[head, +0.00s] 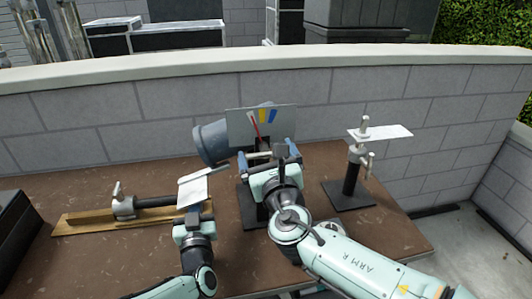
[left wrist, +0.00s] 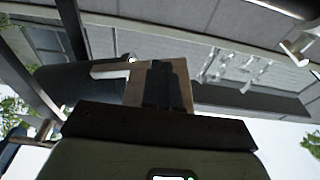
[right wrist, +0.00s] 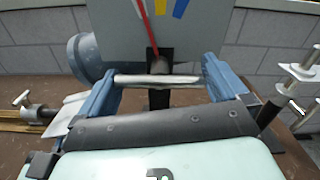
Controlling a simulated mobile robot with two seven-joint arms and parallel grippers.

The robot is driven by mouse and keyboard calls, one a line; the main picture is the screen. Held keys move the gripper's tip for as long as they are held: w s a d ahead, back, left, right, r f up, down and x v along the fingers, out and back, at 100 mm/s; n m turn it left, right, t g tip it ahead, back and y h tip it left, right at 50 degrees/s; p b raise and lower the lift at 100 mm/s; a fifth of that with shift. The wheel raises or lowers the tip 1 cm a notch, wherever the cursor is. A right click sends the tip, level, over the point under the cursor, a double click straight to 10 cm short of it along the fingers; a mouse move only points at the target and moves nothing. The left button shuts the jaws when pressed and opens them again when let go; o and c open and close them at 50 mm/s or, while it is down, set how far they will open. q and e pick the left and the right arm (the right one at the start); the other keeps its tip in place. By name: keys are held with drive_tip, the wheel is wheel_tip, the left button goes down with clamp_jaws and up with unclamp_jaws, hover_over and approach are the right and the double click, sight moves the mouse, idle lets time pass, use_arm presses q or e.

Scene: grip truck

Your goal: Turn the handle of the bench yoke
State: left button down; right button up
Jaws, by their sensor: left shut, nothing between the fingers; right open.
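The bench yoke shows in the head view as a blue-grey drum (head: 212,142) with a grey panel (head: 282,125) carrying coloured stripes and a red pointer, on a dark stand. Its handle appears to be the silver crossbar (right wrist: 157,81) below the panel in the right wrist view. My right gripper (head: 268,159) is open at the yoke, its blue fingers (right wrist: 95,100) on either side of the bar. Whether they touch the bar is unclear. My left gripper (head: 193,212) is shut and empty, left of the yoke; its dark fingertips (left wrist: 166,84) show together in the left wrist view.
A rod with a clamp (head: 124,206) lies on a wooden board (head: 90,222) at the left. A white plate (head: 192,190) is close to my left gripper. An upright stand (head: 350,180) with another white plate (head: 385,132) is at the right. A block wall (head: 90,117) closes the back.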

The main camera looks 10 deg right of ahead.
drive_tip(key=shift+w, duration=0.4)
drive_tip(key=c, duration=0.6)
